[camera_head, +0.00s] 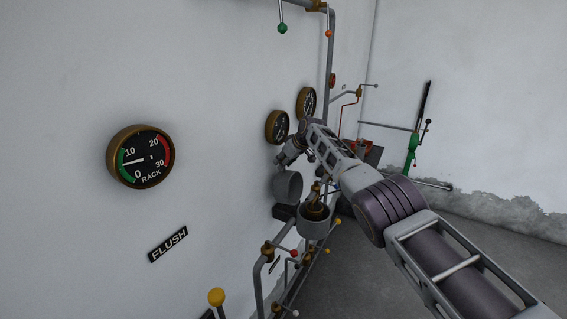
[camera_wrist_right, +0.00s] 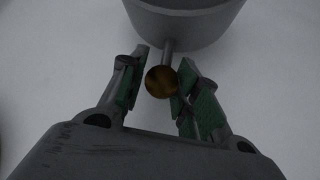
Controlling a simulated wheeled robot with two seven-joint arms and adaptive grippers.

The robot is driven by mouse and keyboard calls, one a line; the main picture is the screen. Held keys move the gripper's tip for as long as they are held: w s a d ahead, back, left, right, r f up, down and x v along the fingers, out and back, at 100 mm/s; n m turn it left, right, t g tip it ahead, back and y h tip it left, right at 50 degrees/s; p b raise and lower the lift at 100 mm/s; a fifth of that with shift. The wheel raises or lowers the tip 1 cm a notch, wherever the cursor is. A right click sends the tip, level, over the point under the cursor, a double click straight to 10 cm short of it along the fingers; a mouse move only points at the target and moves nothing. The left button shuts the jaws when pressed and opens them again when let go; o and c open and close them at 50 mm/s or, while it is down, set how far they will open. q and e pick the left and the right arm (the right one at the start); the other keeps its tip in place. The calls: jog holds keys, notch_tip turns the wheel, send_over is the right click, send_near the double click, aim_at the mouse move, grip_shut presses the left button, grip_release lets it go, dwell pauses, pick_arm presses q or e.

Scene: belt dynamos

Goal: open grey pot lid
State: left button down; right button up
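The grey pot (camera_head: 314,228) is on the piping by the wall, with a brass part showing at its mouth. A grey cup-shaped piece (camera_head: 288,187), which looks like its lid, stands tilted up beside it on the wall side. My right gripper (camera_head: 284,158) is just above this lid. In the right wrist view, the grey lid (camera_wrist_right: 185,22) is at the top, with a stem ending in a brass ball knob (camera_wrist_right: 161,82). The knob lies between the green-padded fingers of my right gripper (camera_wrist_right: 163,88). They are apart; the right finger is close to the knob, contact unclear. My left gripper is out of view.
A RACK gauge (camera_head: 141,157) and FLUSH plate (camera_head: 168,244) are on the left wall. Two smaller gauges (camera_head: 277,127) sit behind my right gripper. Pipes and a yellow-knobbed lever (camera_head: 217,297) are below. A green lever stand (camera_head: 412,150) is far right; floor there is free.

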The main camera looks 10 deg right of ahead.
jog(key=shift+o, duration=1.4)
jog(key=shift+s+d+r, duration=0.2)
jog(key=shift+r, duration=0.2)
jog(key=v, duration=1.1)
jog(key=shift+s+d, duration=0.1)
jog(key=shift+f, duration=0.1)
dwell(0.4)
